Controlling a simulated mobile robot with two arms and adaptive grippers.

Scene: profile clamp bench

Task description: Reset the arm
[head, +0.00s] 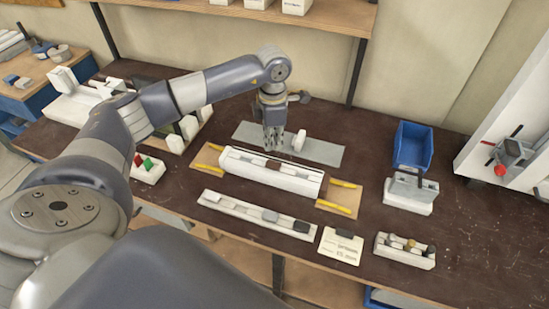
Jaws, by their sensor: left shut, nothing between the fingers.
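My left arm reaches in from the left over the bench. My left gripper (274,143) points down above the grey plate (322,152) at the back of the bench. Its fingers are together, with nothing seen between them. A white round piece (299,141) stands on the plate just right of the gripper. In front of the gripper lies the long white profile clamp (270,172) on a tan board (340,200) with yellow strips. My right gripper is not in view.
A long tray (240,208) with several small blocks lies in front. A card (340,246), a holder with small tools (404,250), a grey-white block (408,195) and a blue bin (412,146) stand to the right. A shelf (330,17) hangs behind. Bare bench shows between the clamp and the bin.

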